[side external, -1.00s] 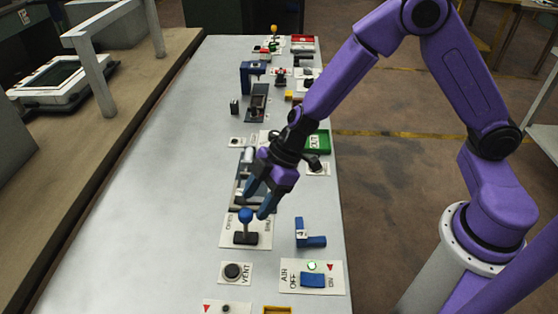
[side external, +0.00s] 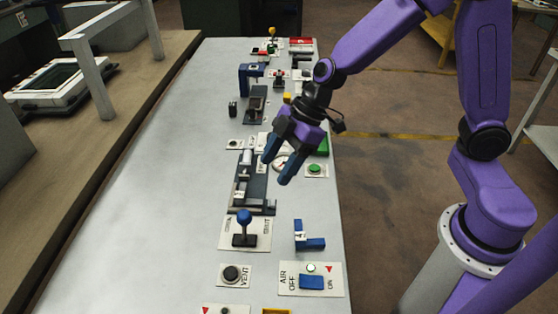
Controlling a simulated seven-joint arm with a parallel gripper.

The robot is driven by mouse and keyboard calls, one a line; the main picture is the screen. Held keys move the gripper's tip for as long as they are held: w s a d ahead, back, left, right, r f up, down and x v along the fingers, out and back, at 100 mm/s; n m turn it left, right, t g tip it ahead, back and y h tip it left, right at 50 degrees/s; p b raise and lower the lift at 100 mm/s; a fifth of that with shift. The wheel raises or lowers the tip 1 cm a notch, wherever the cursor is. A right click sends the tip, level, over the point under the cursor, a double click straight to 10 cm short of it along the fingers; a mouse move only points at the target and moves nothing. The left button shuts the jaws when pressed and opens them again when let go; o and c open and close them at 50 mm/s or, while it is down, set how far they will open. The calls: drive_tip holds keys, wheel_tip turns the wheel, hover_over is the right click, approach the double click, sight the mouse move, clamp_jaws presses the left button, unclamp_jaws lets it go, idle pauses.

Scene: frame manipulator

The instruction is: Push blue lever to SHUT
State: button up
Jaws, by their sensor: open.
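The blue lever (side external: 244,218) is a blue ball on a short stem over a black base, on a white plate (side external: 262,241) near the front of the table. The plate has a word at each side; the right one appears to read SHUT. The lever stands about upright, and I cannot tell a clear lean to either side. My gripper (side external: 274,170) is open and empty. It hangs above the table, behind and to the right of the lever, apart from it, with its blue fingers pointing down.
A dark slide fixture (side external: 257,190) lies below and left of my gripper. A blue bracket (side external: 309,243), a VENT button (side external: 232,273) and a blue AIR switch (side external: 311,283) surround the lever plate. The table's left side (side external: 150,190) is clear.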

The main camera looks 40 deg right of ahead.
drive_tip(key=shift+c, duration=0.2)
drive_tip(key=shift+a, duration=0.1)
drive_tip(key=c, duration=0.6)
drive_tip(key=shift+w+a+r, duration=0.1)
drive_tip(key=shift+w+a, duration=0.25)
drive_tip(key=shift+a, duration=0.1)
drive_tip(key=c, duration=0.5)
drive_tip(key=w+a+n+g, duration=0.3)
drive_tip(key=w+a, duration=0.2)
drive_tip(key=a, duration=0.1)
drive_tip(key=shift+w+a+h, duration=0.15)
drive_tip(key=shift+a+h, duration=0.2)
drive_tip(key=shift+h, duration=0.05)
drive_tip(key=w+a+n+g+h, duration=0.2)
drive_tip(key=w+n+h, duration=0.15)
drive_tip(key=w, duration=0.25)
drive_tip(key=h, duration=0.2)
approach(244, 226)
drive_tip(key=w+f, duration=0.6)
drive_tip(key=shift+m, duration=0.35)
drive_tip(key=shift+s+d+r, duration=0.1)
drive_tip(key=shift+s+d, duration=0.15)
drive_tip(key=shift+s, duration=0.8)
drive_tip(key=shift+s+d, duration=0.25)
drive_tip(key=shift+s, duration=0.75)
